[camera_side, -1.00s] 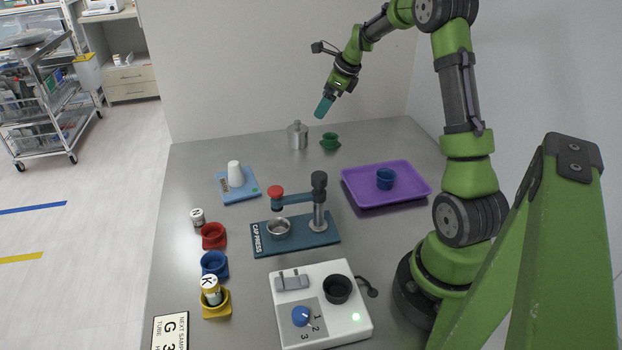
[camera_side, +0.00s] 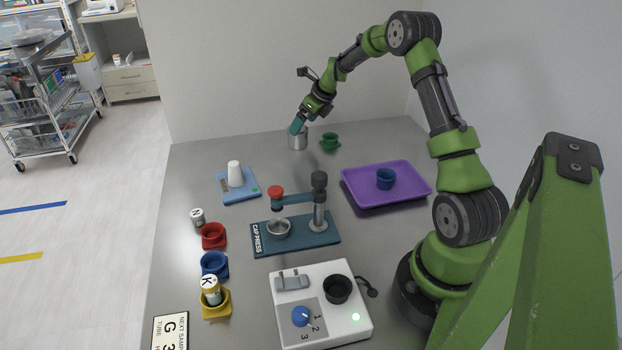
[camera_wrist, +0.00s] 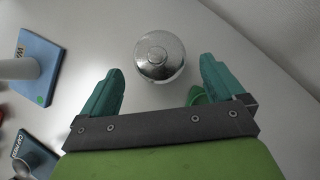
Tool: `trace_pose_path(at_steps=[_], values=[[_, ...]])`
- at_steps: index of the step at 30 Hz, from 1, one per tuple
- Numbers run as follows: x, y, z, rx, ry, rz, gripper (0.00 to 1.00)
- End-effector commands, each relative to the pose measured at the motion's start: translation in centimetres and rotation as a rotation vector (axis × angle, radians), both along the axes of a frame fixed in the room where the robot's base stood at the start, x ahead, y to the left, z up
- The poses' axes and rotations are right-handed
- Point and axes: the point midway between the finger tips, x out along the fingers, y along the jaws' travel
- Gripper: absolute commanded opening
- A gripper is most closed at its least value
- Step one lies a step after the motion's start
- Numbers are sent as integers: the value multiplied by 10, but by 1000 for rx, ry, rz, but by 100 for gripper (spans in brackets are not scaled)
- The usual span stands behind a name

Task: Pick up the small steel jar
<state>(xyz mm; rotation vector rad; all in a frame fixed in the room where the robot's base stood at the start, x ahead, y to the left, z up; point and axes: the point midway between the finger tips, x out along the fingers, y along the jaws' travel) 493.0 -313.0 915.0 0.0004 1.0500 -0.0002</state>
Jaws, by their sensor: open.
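The small steel jar (camera_side: 298,142) stands upright at the back of the steel table, its top partly hidden by my gripper in the side view. In the wrist view the round lidded jar (camera_wrist: 160,57) shows from above, just beyond the line between my fingertips and roughly centred between them. My gripper (camera_side: 297,127) has teal fingers and is at the jar's top in the side view. In the wrist view my gripper (camera_wrist: 162,75) is open and empty, with a finger on each side. I cannot tell whether a finger touches the jar.
A green cup (camera_side: 330,142) stands close right of the jar, partly behind the right finger in the wrist view. A blue scale (camera_side: 240,195) with a white cup, a cap press (camera_side: 262,240) and a purple tray (camera_side: 420,189) stand nearer. The wall is close behind.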

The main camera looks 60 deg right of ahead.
Motion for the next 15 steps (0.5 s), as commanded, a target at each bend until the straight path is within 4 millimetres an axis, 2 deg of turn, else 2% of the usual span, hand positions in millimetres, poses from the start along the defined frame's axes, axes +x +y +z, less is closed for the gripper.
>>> trace_pose_path(at_steps=[10, 15], values=[[24, 1, -38, 2, 1, 1, 96], [28, 0, -45, 0, 0, 1, 96]])
